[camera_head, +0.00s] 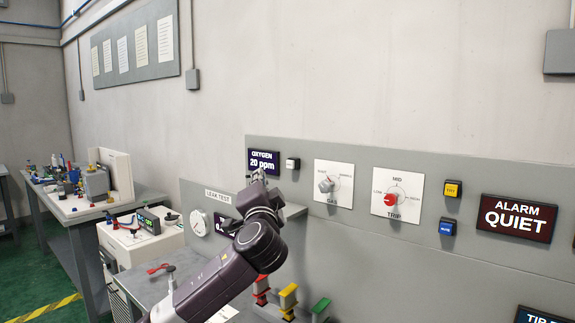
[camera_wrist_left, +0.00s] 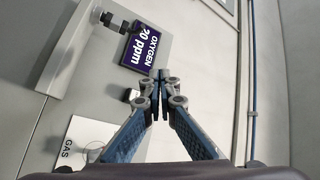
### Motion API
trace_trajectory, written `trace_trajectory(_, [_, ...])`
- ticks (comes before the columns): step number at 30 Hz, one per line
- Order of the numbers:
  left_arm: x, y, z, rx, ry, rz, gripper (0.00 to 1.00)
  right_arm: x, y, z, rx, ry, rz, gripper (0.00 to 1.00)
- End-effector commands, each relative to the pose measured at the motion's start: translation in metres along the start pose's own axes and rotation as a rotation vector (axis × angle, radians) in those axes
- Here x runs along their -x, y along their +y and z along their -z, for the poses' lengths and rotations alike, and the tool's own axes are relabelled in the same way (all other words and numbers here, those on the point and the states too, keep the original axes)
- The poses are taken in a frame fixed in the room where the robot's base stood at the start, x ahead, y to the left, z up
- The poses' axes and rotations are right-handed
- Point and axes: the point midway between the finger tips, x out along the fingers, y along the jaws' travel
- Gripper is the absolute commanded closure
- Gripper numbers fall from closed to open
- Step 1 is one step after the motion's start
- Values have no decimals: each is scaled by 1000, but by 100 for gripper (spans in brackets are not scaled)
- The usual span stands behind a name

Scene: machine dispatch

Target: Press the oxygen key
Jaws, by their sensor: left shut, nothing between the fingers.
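The oxygen key is a small white button (camera_head: 293,163) on the grey wall panel, just right of the dark display reading "OXYGEN 20 ppm" (camera_head: 263,161). In the left wrist view the key (camera_wrist_left: 131,95) shows left of my fingertips, partly dark-edged, with the display (camera_wrist_left: 141,48) above it. My left gripper (camera_head: 258,176) is shut and empty, in front of the panel and overlapping the display's lower edge. In the left wrist view its closed fingertips (camera_wrist_left: 159,75) are right of the key. They look apart from it, though the depth gap is hard to judge. My right gripper is not in view.
Right of the key are the GAS dial (camera_head: 327,185), the TRIP dial (camera_head: 389,199), a yellow button (camera_head: 451,188), a blue button (camera_head: 447,227) and the alarm display (camera_head: 516,218). A cluttered bench (camera_head: 74,210) stands left.

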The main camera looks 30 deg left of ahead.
Motion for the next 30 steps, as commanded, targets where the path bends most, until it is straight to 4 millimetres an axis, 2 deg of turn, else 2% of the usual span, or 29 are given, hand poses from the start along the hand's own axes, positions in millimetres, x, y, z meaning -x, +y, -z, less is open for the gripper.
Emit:
trace_trajectory(16, [-6, -1, 3, 0, -1, 6, 100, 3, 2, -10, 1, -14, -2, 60])
trace_trajectory(30, [-48, 30, 34, 1, -2, 6, 100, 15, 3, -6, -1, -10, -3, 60])
